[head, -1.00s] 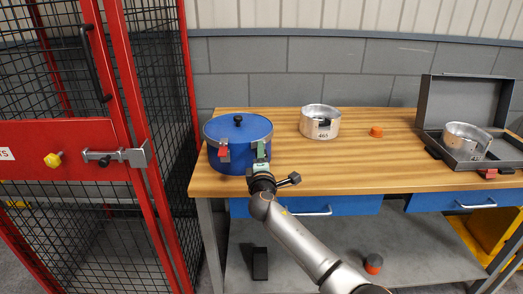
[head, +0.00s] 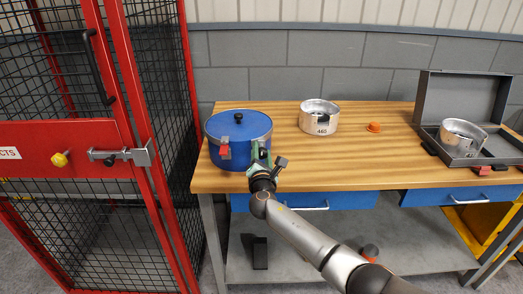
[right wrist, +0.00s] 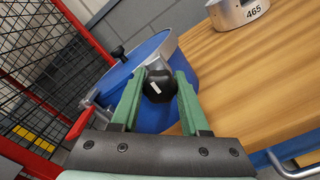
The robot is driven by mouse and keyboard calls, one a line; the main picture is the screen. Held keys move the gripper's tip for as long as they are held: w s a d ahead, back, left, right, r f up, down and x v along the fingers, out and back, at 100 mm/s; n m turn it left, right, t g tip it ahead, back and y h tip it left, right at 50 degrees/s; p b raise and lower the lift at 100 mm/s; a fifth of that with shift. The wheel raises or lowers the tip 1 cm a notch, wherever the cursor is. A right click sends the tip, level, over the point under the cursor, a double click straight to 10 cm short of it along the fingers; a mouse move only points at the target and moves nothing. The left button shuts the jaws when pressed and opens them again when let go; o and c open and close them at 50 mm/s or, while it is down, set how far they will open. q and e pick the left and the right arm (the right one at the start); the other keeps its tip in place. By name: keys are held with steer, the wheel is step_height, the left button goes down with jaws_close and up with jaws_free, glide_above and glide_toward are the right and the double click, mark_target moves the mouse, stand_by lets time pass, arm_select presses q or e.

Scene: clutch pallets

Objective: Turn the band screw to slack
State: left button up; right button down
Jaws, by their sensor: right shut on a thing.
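A blue round drum (head: 238,132) with a metal band stands at the left end of the wooden bench, its blue lid topped by a small black knob. The band screw (right wrist: 159,86) is a black faceted knob with a white mark, at the drum's side. My right gripper (head: 259,156) reaches the drum's front right side. In the right wrist view its green fingers stand on both sides of the screw knob, shut on it. A red tag or clip (head: 224,151) sits on the drum's front. My left gripper is not in view.
A metal ring marked 465 (head: 319,118) and an orange knob (head: 374,127) stand on the bench (head: 350,169). At right is an open grey case (head: 468,112) with another metal ring (head: 462,138). A red-framed mesh cage (head: 137,110) stands close on the left.

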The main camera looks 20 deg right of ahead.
steer(key=shift+n, duration=0.3)
steer(key=shift+c, duration=2)
jaws_free()
steer(key=shift+s+a, duration=0.15)
steer(key=shift+s, duration=0.4)
steer(key=p+v, duration=0.1)
steer(key=v, duration=1)
steer(key=shift+s+p, duration=0.2)
steer(key=shift+p, duration=0.2)
